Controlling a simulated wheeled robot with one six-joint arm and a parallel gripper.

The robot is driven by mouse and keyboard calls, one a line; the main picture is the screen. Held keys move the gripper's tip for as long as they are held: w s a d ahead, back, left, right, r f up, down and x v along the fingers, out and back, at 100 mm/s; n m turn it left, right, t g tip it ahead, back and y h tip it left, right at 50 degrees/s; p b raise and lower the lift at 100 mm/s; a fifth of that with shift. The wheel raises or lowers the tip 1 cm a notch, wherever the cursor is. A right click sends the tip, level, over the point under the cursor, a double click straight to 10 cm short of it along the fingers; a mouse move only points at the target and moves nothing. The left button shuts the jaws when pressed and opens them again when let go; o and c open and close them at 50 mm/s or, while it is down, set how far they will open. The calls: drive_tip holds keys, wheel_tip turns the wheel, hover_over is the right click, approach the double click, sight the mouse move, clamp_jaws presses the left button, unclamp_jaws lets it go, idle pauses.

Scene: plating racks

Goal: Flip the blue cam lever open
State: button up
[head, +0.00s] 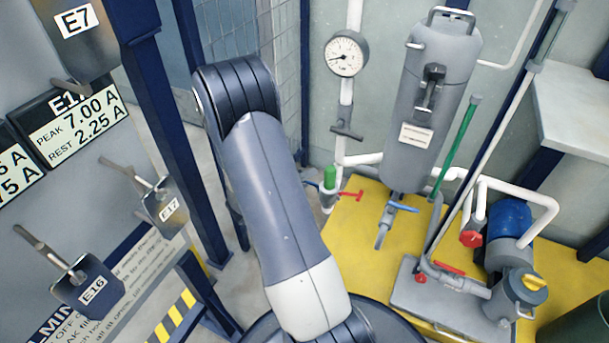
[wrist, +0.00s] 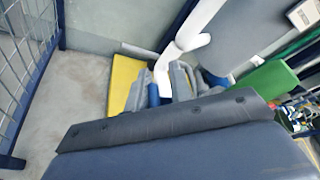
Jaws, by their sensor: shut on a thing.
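In the head view, a small coupling with a green cap (head: 330,177) stands at the foot of the white pipe. A blue cam lever (head: 312,184) shows as a short piece at its left, and a red lever (head: 350,195) sticks out at its right. My gripper is hidden behind my arm there. The green cap (wrist: 270,80) is close on the right. The lever's exact angle is hidden.
A grey tank (head: 432,95) with another blue-handled valve (head: 402,207) stands right of the pipe and gauge (head: 346,54). A pump (head: 512,230) sits on the yellow floor (head: 365,245). Labelled rack panels (head: 85,285) and a blue post (head: 165,130) are close on the left.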

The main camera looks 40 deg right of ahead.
clamp_jaws()
drive_tip(key=shift+s+d+r+m+t+y+b, duration=0.1)
drive_tip(key=shift+s+r+m+t+y+b, duration=0.1)
drive_tip(key=shift+r+m+t+y, duration=0.4)
drive_tip(key=shift+s+r+m+t+y+b, duration=0.1)
drive_tip(key=shift+s+r+m+t+b, duration=0.1)
drive_tip(key=shift+m, duration=0.7)
drive_tip(key=o, duration=0.5)
unclamp_jaws()
drive_tip(key=shift+w, duration=0.1)
drive_tip(key=shift+o, duration=0.2)
drive_tip(key=shift+r, duration=0.1)
drive_tip(key=p+v, duration=0.3)
drive_tip(key=v, duration=0.4)
drive_tip(key=shift+a, duration=0.25)
